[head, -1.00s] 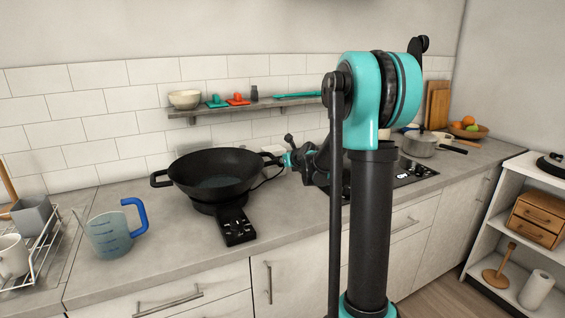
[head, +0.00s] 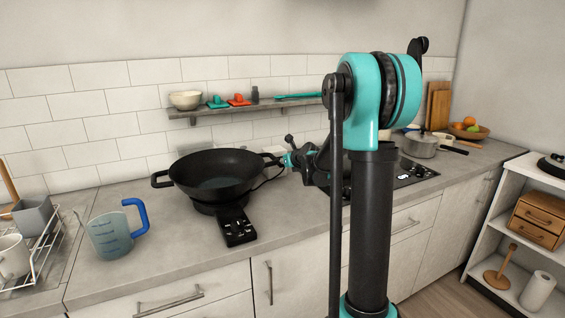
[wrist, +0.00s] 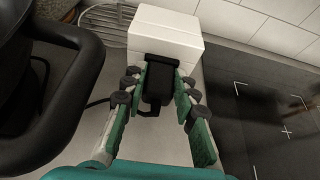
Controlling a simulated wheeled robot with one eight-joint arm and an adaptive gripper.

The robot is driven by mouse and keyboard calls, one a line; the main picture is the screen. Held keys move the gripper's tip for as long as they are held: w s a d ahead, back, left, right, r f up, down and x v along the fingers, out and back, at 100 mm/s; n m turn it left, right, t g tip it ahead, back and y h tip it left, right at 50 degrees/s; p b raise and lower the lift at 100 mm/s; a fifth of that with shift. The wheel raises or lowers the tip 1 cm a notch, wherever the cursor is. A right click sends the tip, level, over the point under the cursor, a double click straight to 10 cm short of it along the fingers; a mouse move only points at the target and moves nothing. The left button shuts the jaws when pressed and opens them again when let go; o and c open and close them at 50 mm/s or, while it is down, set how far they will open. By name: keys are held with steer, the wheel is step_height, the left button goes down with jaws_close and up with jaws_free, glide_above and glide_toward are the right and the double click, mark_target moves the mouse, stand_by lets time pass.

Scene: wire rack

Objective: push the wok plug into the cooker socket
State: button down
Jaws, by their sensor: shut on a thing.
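The black wok (head: 215,172) sits on a black cooker base with a control panel (head: 238,228) on the counter; its handle also shows at the left of the wrist view (wrist: 88,60). My gripper (wrist: 158,88) is shut on the black wok plug (wrist: 157,86), with a green finger on each side. A dark cable runs left from the plug area. The plug points at the white socket box (wrist: 166,28) and meets a black part low on its front. I cannot tell how deep the plug sits. In the head view my gripper (head: 289,160) is small beside the wok.
A measuring jug (head: 115,235) and a wire rack (head: 45,250) stand on the left. A dark hob (wrist: 265,115) lies right of my gripper. A wall shelf (head: 245,105) hangs behind. The counter front is clear between jug and cooker.

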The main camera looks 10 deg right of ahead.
steer(key=shift+w, duration=0.1)
steer(key=c, duration=1.1)
jaws_free()
steer(key=shift+v, duration=3.05)
